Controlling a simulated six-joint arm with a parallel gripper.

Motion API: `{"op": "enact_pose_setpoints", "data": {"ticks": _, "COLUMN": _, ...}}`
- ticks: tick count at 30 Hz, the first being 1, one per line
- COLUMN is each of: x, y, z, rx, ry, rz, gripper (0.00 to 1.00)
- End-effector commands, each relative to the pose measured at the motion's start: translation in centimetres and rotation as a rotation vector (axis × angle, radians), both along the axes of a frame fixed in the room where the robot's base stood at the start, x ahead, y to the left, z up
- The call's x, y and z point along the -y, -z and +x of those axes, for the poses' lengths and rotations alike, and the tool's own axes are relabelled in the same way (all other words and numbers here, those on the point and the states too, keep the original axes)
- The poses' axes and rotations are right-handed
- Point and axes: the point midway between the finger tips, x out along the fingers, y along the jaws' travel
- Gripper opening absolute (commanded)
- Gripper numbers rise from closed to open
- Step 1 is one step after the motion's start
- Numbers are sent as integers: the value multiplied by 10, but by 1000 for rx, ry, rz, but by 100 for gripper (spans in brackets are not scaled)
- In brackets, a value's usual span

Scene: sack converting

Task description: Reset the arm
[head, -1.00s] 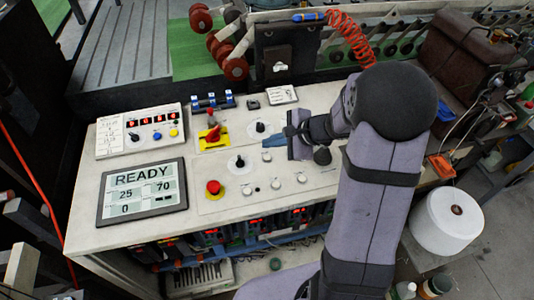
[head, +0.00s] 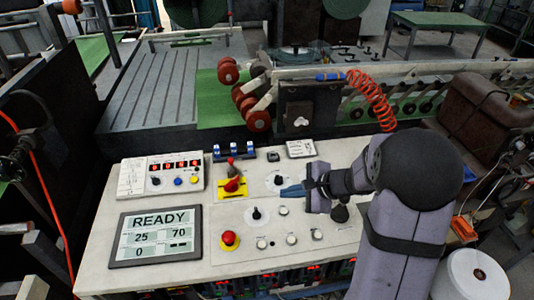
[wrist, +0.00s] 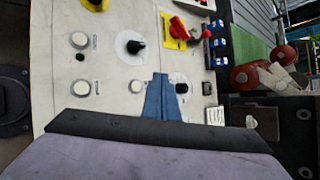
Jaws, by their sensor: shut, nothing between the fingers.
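My gripper (head: 291,191) is shut and empty, its blue fingers together above the white control panel (head: 180,268). It points left, beside a black rotary knob (head: 277,180). A red-handled lever on a yellow plate (head: 232,185) is left of the gripper. The display (head: 155,235) reads READY, 25, 70 and 0. I cannot tell how far above the panel the fingers are.
A red stop button (head: 229,238) and several white buttons sit on the panel front. A small box with red digits (head: 160,175) is at its left. A coiled red hose (head: 371,100) hangs behind my arm. A white roll (head: 470,275) stands at the lower right.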

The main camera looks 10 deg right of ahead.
Motion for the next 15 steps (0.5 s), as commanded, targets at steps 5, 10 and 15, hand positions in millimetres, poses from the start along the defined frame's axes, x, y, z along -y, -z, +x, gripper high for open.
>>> {"op": "enact_pose_setpoints", "data": {"ticks": 5, "x": -12, "y": 1, "z": -13, "rx": -5, "ry": -79, "rz": -42, "gripper": 0}}
{"op": "enact_pose_setpoints", "data": {"ticks": 10, "x": -40, "y": 5, "z": -57, "rx": -23, "ry": -322, "rz": -170, "gripper": 0}}
{"op": "enact_pose_setpoints", "data": {"ticks": 15, "x": -58, "y": 12, "z": -123, "rx": -35, "ry": -691, "rz": -374, "gripper": 0}}
